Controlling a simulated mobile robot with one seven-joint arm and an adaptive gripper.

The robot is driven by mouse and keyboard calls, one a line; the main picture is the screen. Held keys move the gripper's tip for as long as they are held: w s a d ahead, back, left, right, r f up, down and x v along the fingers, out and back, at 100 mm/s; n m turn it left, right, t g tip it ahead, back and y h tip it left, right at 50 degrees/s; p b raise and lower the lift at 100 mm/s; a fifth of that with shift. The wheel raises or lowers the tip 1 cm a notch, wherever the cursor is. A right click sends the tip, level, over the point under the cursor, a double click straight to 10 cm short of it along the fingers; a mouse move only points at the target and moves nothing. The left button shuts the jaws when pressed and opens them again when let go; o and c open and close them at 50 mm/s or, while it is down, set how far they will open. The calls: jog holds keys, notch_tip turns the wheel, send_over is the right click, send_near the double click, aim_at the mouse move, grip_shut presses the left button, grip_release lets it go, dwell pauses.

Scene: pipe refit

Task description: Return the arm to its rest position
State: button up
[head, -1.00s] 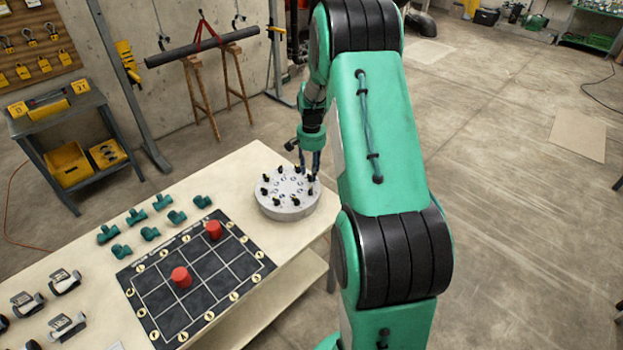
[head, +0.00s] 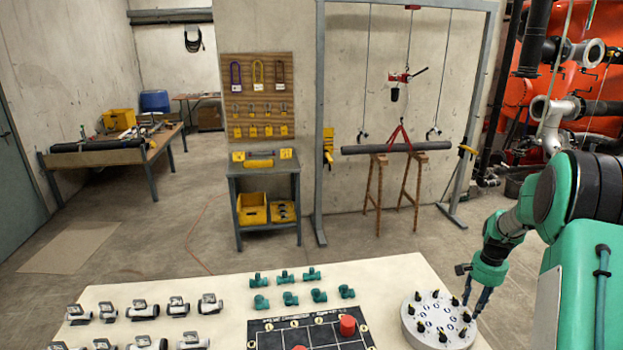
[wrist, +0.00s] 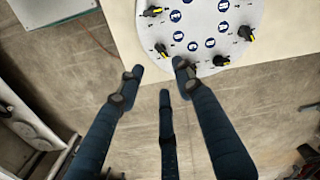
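My gripper (head: 480,300) hangs at the right edge of the round grey dial plate (head: 408,318), its fingers pointing down. My green and black arm fills the right side of the head view, bent at the elbow. In the wrist view my gripper (wrist: 158,78) has three dark blue fingers spread apart with nothing between them. The dial plate (wrist: 190,22), with black knobs and blue round marks, lies past the fingertips. One fingertip overlaps the plate's edge in the picture; I cannot tell if it touches.
The pale table (head: 225,290) carries several green pipe fittings (head: 285,277), grey valves (head: 137,308) and a black grid board (head: 268,335) with red cylinders (head: 347,325). A dark pipe (head: 385,148) rests on trestles behind. Open floor lies beyond the table.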

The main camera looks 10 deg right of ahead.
jog(key=s+a+r+n+t, duration=0.1)
jog(key=s+a+r+n, duration=0.2)
jog(key=a+r, duration=0.85)
jog(key=s+a+r+n+t, duration=0.1)
jog(key=s+a+r+n, duration=0.15)
jog(key=a+r, duration=0.9)
jog(key=s+a+r+n+t, duration=0.1)
jog(key=s+a+r+n, duration=0.1)
jog(key=s+a, duration=0.7)
jog(key=s+a+r+n+t+b, duration=0.1)
jog(key=s+a+n, duration=0.3)
jog(key=s+a, duration=0.6)
jog(key=s+r+t, duration=0.1)
jog(key=s, duration=0.2)
jog(key=shift+a+r+t, duration=0.25)
jog(key=shift+r+t, duration=0.05)
jog(key=shift+n, duration=0.25)
